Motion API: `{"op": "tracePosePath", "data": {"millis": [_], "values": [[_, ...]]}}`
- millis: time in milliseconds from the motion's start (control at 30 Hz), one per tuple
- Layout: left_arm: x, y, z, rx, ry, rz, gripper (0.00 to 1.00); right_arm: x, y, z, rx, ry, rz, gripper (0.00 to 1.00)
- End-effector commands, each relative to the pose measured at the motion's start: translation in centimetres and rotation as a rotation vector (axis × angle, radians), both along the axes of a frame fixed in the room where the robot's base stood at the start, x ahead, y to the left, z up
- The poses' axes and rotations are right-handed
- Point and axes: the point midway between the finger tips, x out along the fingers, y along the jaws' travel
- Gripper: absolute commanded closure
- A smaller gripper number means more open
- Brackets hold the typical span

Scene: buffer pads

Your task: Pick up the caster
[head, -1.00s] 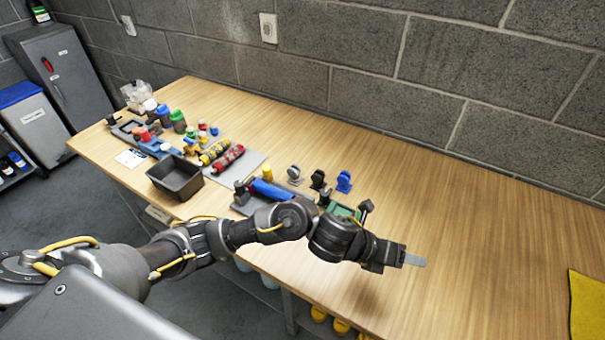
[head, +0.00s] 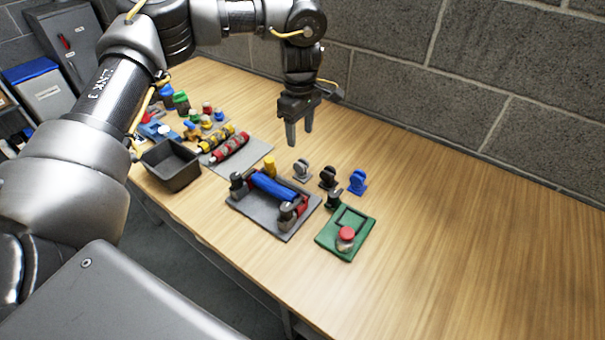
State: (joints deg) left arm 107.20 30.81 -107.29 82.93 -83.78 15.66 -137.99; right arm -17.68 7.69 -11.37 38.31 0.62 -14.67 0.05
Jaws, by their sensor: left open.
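Three small casters stand in a row on the wooden table in the head view: a grey one (head: 302,170), a black one (head: 327,177) and a blue one (head: 357,182). My left gripper (head: 300,138) points down, open and empty. Its fingertips show just above the grey caster in the picture, with a visible gap between them and it. My right gripper is not in view.
A grey tray (head: 245,207) with a blue roller and dark blocks lies in front of the casters. Beside it is a green pad (head: 332,246) with a red knob. A black bin (head: 170,168) stands left. The table's right side is clear.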

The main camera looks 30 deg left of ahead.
Motion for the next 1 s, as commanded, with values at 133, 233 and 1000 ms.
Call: {"op": "tracePosePath", "data": {"millis": [133,233,1000], "values": [[0.0,-0.1,-0.9,-0.002,0.001,-0.002,0.45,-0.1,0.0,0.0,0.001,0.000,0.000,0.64],[-0.1,-0.1,-2.6,-0.002,0.003,-0.001,0.45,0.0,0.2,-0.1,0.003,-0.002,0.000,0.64],[-0.3,-0.2,-10.0,-0.001,0.001,0.003,0.45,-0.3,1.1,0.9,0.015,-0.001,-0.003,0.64]]}}
